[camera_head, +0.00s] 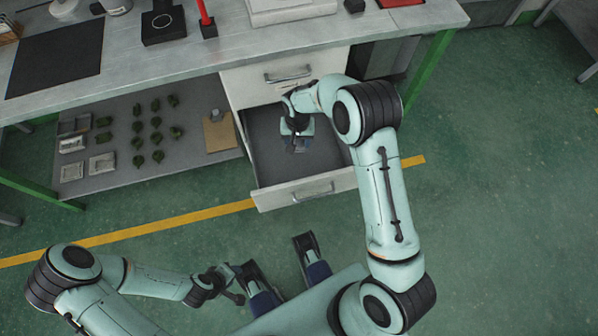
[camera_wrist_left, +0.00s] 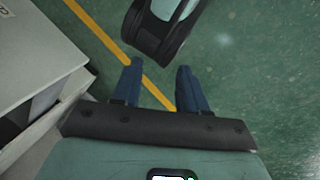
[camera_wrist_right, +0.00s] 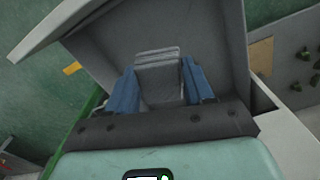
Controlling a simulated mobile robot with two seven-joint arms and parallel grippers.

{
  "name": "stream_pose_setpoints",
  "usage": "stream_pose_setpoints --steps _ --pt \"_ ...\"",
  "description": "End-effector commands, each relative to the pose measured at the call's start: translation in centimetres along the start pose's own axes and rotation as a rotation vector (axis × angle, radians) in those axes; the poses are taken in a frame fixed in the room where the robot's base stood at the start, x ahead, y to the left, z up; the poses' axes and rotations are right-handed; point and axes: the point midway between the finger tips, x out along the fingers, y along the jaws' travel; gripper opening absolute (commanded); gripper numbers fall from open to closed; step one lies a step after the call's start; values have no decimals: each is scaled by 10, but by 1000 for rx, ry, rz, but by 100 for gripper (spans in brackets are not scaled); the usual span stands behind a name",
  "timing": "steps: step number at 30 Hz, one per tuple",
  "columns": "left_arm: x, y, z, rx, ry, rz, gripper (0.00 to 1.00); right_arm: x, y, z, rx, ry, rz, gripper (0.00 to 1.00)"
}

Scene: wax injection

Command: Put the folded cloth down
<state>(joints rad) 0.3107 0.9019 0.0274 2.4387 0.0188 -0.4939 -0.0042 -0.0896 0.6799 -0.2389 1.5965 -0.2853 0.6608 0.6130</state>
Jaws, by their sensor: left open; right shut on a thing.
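My right gripper (camera_head: 297,146) is inside the open drawer (camera_head: 270,200) below the bench. In the right wrist view its blue fingers (camera_wrist_right: 159,68) are shut on the grey folded cloth (camera_wrist_right: 158,80), one finger at each side. The drawer's grey floor (camera_wrist_right: 200,35) lies behind the cloth. I cannot tell whether the cloth touches it. In the head view the cloth is mostly hidden by the gripper. My left gripper (camera_wrist_left: 158,68) is open and empty over the green floor, outside the drawer.
The bench top (camera_head: 150,65) holds a black mat (camera_head: 58,58) and a red-handled item (camera_head: 206,20). The lower shelf (camera_head: 190,150) carries several dark green pieces, trays and a clipboard (camera_head: 219,133). A green bench leg (camera_head: 428,72) stands right of the drawer. Floor at right is clear.

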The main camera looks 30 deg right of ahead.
Motion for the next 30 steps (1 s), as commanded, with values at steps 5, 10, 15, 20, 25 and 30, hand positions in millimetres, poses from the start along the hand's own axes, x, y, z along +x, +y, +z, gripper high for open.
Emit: stream_pose_setpoints --steps 5,10,15,20,25,30 --pt "29 -8 -13 -3 34 0 43 40 9 -17 86 6 0 24" --pt "35 -10 -20 -4 55 -1 43 59 12 -21 108 4 1 24" --pt "45 -14 -37 -8 101 -4 43 103 12 -21 108 2 1 24" --pt "56 -19 -56 -12 152 -8 43 146 12 -21 107 2 1 24" --pt "64 -23 -73 -15 199 -11 43 184 11 -21 107 3 0 24" --pt "69 -27 -74 -20 200 -17 43 199 11 -22 107 6 -2 24"
